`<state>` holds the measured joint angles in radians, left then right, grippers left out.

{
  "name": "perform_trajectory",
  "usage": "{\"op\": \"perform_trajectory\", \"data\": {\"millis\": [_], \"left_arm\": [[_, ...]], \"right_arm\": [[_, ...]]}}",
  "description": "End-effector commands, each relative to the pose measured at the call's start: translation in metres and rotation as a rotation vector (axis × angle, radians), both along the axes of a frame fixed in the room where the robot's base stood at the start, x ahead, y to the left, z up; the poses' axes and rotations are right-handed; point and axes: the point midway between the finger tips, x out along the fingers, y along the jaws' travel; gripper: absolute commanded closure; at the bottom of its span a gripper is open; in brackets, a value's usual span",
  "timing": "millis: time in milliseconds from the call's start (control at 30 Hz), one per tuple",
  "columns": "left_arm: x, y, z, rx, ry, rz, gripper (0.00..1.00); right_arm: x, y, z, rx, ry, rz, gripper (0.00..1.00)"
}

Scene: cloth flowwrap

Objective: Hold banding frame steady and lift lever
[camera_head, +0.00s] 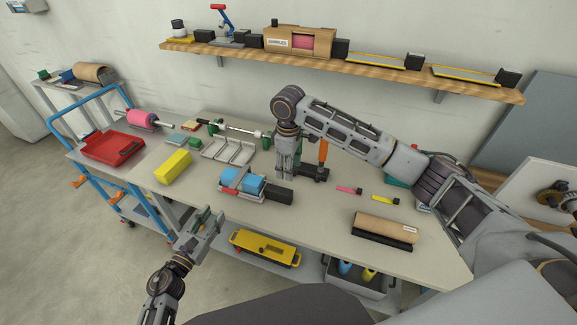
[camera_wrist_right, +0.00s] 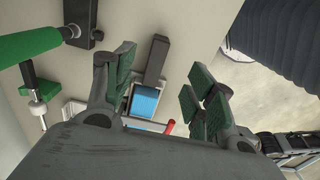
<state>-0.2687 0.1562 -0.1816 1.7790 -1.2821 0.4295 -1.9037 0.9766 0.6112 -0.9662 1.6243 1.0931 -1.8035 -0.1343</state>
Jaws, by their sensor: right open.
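A grey frame (camera_head: 229,189) with a red bar holds blue bundles (camera_head: 250,184) near the middle of the table, with a black block (camera_head: 279,196) at its right end. The blue bundle (camera_wrist_right: 145,101) and black block (camera_wrist_right: 157,60) also show in the right wrist view. My right gripper (camera_head: 287,177) points down behind the frame, open and empty (camera_wrist_right: 162,80). Beside it stands an upright orange handle (camera_head: 323,152) on a dark base. A green handle (camera_wrist_right: 30,47) with a metal spindle shows in the wrist view. My left gripper (camera_head: 209,225) is open by the front table edge, apart from the frame.
A yellow block (camera_head: 173,167), a metal rack (camera_head: 229,152) and a red tray (camera_head: 112,147) lie to the left. A brown roll on a black stand (camera_head: 385,229) and pink and yellow strips (camera_head: 349,190) lie right. A wooden shelf (camera_head: 340,68) runs above. A lower shelf holds a yellow case (camera_head: 265,248).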

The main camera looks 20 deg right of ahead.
Motion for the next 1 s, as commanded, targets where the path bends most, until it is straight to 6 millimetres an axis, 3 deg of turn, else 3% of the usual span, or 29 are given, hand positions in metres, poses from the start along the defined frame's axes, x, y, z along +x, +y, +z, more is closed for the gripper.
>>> {"op": "perform_trajectory", "data": {"millis": [433,1000], "left_arm": [[0.0,0.0,0.0,0.0,0.0,0.0,0.64],[0.0,0.0,0.0,0.0,0.0,0.0,0.64]], "right_arm": [[0.0,0.0,-0.013,0.0,0.002,-0.002,0.45],[-0.001,0.0,-0.077,0.0,0.003,-0.003,0.45]]}}
